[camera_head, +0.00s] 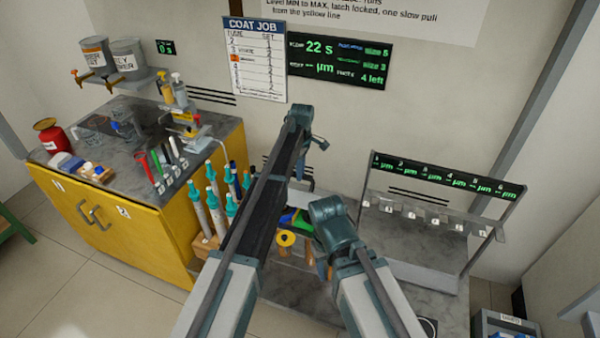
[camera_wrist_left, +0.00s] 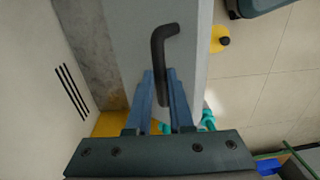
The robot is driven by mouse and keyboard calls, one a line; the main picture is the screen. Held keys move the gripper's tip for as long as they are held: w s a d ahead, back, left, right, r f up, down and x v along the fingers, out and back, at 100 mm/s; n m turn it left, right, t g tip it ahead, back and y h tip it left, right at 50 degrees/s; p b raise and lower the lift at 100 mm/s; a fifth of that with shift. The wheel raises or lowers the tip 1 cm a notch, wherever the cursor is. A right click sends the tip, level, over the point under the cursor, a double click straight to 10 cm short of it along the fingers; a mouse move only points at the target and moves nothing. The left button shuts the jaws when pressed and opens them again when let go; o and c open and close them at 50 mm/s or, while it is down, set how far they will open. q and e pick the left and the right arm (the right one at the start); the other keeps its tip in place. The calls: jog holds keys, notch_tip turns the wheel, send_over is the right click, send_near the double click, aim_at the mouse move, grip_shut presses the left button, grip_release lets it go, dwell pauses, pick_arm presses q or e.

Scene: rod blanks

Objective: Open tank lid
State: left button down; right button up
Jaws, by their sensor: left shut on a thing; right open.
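In the left wrist view, a black bent handle (camera_wrist_left: 165,35) stands on a light grey panel (camera_wrist_left: 196,45), which looks like the tank lid. My left gripper (camera_wrist_left: 160,75) is shut on the handle, with its two blue fingers on either side of the bar. In the head view my left gripper (camera_head: 318,143) is mostly hidden behind its own arm. A small strip of a pale surface (camera_head: 305,184) shows behind the arm. I cannot tell there how far the lid is open. My right wrist (camera_head: 335,222) is lower, over the bench; its open jaws are largely hidden beneath it.
A yellow cabinet (camera_head: 150,235) with cans and bottles on top stands at the left. Several teal-capped rods (camera_head: 213,195) stand upright beside my left arm. A grey measuring rack (camera_head: 430,215) stands at the right on the bench. The floor in front is clear.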

pick_arm(q)
jog(key=c, duration=1.2)
grip_release()
jog(key=shift+w+d, duration=0.1)
jog(key=shift+w, duration=0.1)
jog(key=shift+c, duration=0.2)
jog(key=o, duration=0.4)
jog(key=shift+w+f, duration=0.2)
jog(key=shift+f, duration=0.05)
jog(key=shift+s+r, duration=0.1)
jog(key=shift+s, duration=0.05)
jog(key=shift+r, duration=0.1)
jog(key=shift+r+p, duration=0.5)
jog(key=shift+p, duration=0.15)
jog(key=r+p, duration=1.2)
jog(key=shift+w+d+r+p, duration=0.1)
jog(key=shift+w+r+p, duration=0.2)
